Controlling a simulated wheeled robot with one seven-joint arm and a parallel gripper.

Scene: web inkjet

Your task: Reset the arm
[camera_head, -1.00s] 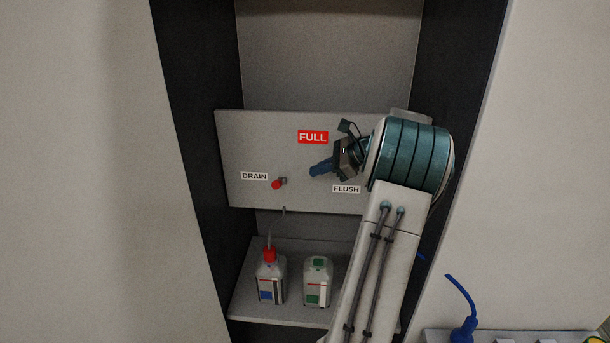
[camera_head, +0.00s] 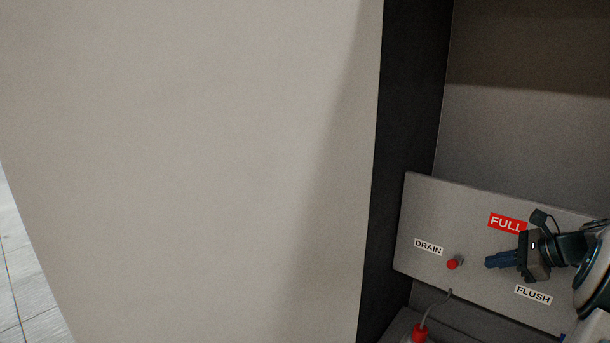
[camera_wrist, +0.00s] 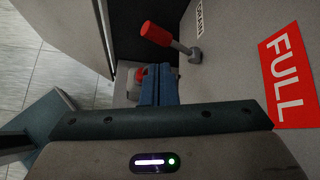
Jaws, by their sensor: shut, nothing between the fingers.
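My gripper (camera_head: 490,261) is in front of the grey panel (camera_head: 462,215), between the red knob marked DRAIN (camera_head: 453,264) and the FLUSH label (camera_head: 533,294). Its blue fingers are together with nothing between them, and they point left. The wrist view shows the shut fingers (camera_wrist: 158,85) with the red-tipped DRAIN valve handle (camera_wrist: 157,34) beyond them, apart from them. The rest of my arm runs off the right edge of the head view.
A red FULL sign (camera_head: 507,223) is on the panel above my gripper. A red-capped bottle (camera_head: 420,333) with a tube stands below, mostly cut off. A dark side wall (camera_head: 405,130) and a broad pale panel (camera_head: 190,150) lie to the left. Tiled floor (camera_head: 22,290) shows at far left.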

